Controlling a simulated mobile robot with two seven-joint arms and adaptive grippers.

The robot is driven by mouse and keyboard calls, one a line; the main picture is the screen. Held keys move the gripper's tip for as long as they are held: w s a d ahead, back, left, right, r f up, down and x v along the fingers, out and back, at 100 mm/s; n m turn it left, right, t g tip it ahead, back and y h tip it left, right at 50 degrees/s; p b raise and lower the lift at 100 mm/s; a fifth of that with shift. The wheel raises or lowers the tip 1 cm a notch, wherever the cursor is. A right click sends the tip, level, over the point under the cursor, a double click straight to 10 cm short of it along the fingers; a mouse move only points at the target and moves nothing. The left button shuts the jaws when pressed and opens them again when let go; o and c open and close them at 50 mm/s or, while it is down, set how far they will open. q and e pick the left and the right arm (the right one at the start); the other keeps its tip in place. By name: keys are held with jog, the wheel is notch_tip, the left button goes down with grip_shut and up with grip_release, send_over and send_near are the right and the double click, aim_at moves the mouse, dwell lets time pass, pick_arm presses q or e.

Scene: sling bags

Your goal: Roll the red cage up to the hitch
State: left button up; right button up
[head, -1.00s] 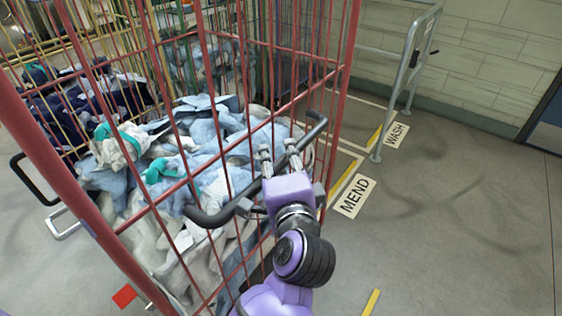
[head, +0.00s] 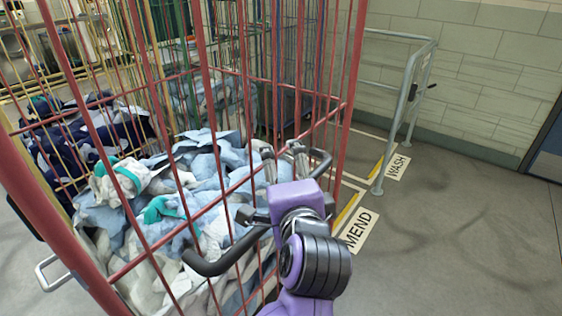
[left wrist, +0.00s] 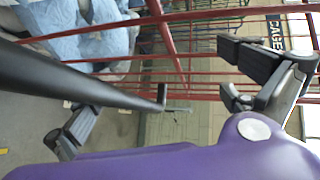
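The red cage (head: 205,62) fills the left and middle of the head view, holding pale blue and white cloths (head: 200,165). Its dark bar handle (head: 222,265) sticks out on the near side. My left gripper (head: 283,158) is at this handle, its fingers spread apart. In the left wrist view the handle (left wrist: 85,85) crosses close to the camera and the fingers (left wrist: 170,98) stand wide apart. I cannot tell whether they touch the bar. I cannot pick out the hitch with certainty. My right gripper is not in view.
A grey metal rail (head: 405,95) stands by the tiled wall, right of the cage. Floor labels read MEND (head: 360,231) and WASH (head: 398,167), beside yellow lines. Yellow-barred and other cages stand behind on the left. The grey floor (head: 470,240) at right is clear.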

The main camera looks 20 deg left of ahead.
pick_arm(q)
jog(key=shift+s+d+r, duration=0.1)
jog(key=shift+d+r, duration=0.05)
jog(key=shift+r, duration=0.65)
jog(key=shift+c, duration=0.2)
jog(key=shift+s+d, duration=0.25)
jog(key=shift+s, duration=0.25)
jog(key=shift+c, duration=0.8)
jog(key=shift+s+d+b, duration=0.25)
jog(key=shift+s+b, duration=0.05)
jog(key=shift+s, duration=0.1)
jog(key=shift+c, duration=0.7)
jog(key=shift+v, duration=0.9)
jog(key=shift+c, duration=0.3)
jog(key=shift+s+d+b, duration=0.2)
jog(key=shift+s+b, duration=0.3)
jog(key=shift+s, duration=0.6)
jog(key=c, duration=0.7)
jog(key=shift+f+b+v, duration=0.2)
jog(key=shift+b+v, duration=0.1)
jog(key=shift+v, duration=0.6)
jog(key=shift+f+b+v, duration=0.25)
jog(key=shift+v, duration=0.65)
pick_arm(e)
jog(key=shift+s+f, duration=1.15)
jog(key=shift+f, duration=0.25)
pick_arm(q)
jog(key=shift+s, duration=0.1)
